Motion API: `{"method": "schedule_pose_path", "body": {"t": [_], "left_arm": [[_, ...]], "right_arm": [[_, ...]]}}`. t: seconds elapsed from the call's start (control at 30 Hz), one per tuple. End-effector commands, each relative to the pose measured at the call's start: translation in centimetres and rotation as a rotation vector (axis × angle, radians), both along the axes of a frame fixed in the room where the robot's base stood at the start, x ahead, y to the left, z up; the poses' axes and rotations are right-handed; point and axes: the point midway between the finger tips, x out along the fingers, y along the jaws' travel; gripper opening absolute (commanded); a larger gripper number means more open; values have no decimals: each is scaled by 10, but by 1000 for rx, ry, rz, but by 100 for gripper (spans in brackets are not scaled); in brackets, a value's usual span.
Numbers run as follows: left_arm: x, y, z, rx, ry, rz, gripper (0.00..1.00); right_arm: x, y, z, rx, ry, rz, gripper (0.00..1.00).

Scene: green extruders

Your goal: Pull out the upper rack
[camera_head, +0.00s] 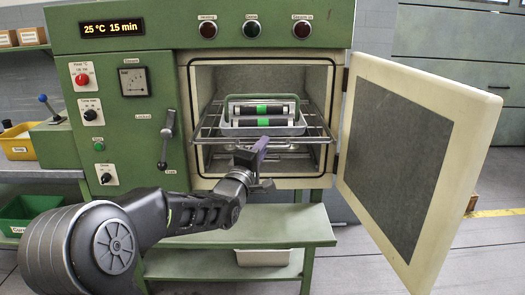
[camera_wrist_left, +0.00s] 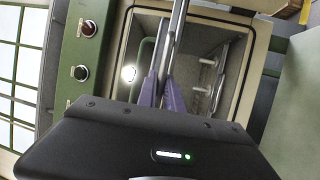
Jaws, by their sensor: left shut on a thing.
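The upper rack (camera_head: 316,131) is a wire shelf in the open chamber of the green machine, its front part at the opening. A metal tray (camera_head: 264,131) with a green handle sits on it, holding two black cylinders (camera_head: 264,108) with green bands. My left gripper (camera_head: 262,150) is at the rack's front edge, shut on it, below and in front of the tray. In the left wrist view its purple fingers (camera_wrist_left: 162,92) close around the metal bars of the rack (camera_wrist_left: 178,42). The fingertips are partly hidden in the head view. My right gripper is not in view.
The chamber door (camera_head: 405,150) stands wide open to the right. A green lower shelf (camera_head: 285,225) lies below the chamber, with a white bin (camera_head: 262,257) under it. The control panel with a locking lever (camera_head: 167,140) is to the left. A yellow bin (camera_head: 17,141) stands far left.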

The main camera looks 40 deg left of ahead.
Motion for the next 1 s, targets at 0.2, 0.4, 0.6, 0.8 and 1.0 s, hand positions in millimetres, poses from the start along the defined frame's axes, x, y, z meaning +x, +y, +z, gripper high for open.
{"method": "schedule_pose_path", "body": {"t": [0.2,0.4,0.6,0.8,1.0], "left_arm": [[-4,-2,-1,-2,2,1,0],[-4,-2,-1,-2,2,1,0],[-4,-2,0,-2,2,1,18],[-4,-3,0,0,0,0,32],[-4,-3,0,0,0,0,32]], "right_arm": [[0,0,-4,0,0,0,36],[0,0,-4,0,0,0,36],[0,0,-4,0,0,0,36],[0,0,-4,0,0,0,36],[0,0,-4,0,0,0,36]]}}
